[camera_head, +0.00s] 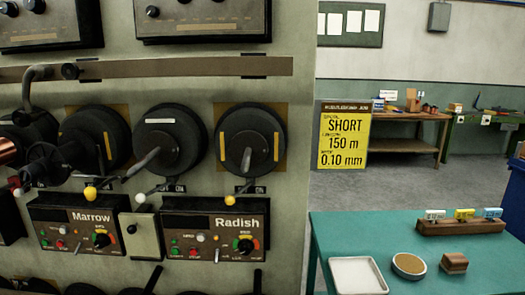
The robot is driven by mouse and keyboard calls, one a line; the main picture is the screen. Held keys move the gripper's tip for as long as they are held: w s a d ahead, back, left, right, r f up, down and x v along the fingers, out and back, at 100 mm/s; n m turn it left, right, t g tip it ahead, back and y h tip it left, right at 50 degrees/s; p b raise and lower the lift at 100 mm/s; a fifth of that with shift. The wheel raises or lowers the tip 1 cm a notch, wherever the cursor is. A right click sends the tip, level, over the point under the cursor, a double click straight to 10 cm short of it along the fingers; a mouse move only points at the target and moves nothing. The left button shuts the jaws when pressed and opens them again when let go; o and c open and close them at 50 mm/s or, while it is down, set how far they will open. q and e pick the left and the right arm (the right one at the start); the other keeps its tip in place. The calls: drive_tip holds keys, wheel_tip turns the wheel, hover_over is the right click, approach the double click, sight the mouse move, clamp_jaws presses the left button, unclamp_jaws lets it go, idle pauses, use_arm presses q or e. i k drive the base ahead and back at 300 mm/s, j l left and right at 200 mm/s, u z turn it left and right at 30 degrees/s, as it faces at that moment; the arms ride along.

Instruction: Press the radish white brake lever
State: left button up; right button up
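The grey machine panel fills the left half of the head view. A black control box with the label "Radish" (237,222) is mounted on it, right of a similar box labelled "Marrow" (90,217). A short lever with a white knob (140,197) sticks out above the gap between the two boxes. A lever with a yellow knob (230,199) sticks out above the Radish box. Two black round discs (168,142) and (250,140) sit above these levers. Neither of my grippers shows, and nothing is seen touching the levers.
A copper-coloured spool (10,152) and dark crank parts stand at the left edge. Right of the panel, a teal table (330,235) holds a white tray (357,275), a round dish and wooden blocks. A yellow sign (344,140) stands behind. Open floor lies between.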

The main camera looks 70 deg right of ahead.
sight(140, 198)
drive_tip(key=z, duration=1.85)
